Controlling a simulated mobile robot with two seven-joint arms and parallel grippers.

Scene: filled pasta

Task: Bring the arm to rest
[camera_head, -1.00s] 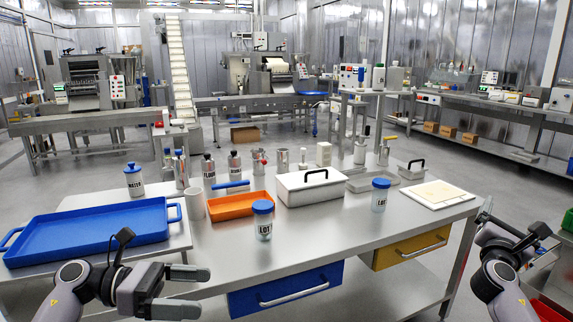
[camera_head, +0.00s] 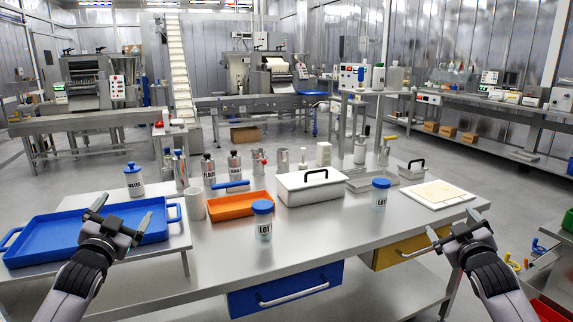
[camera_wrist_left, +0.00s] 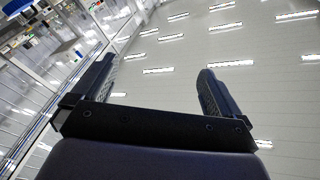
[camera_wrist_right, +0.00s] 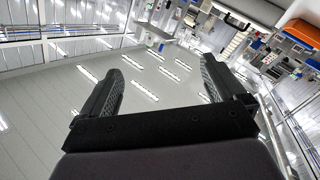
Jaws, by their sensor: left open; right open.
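My left gripper (camera_head: 118,219) is raised in front of the blue tray (camera_head: 22,256) at the left of the head view and hides part of it. It is open and empty; its two fingers stand apart in the left wrist view (camera_wrist_left: 155,85). My right gripper (camera_head: 450,229) is raised near the right end of the steel table, by the yellow drawer (camera_head: 410,248). It is open and empty too, with its fingers apart in the right wrist view (camera_wrist_right: 160,85). Both wrist views look toward the ceiling lights and walls.
The steel table (camera_head: 320,245) bears two blue-lidded LOT jars (camera_head: 263,222), an orange tray (camera_head: 236,208), a white lidded box (camera_head: 313,190), a white board (camera_head: 437,194) and several bottles. The table front around the blue drawer (camera_head: 285,290) is clear of the grippers.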

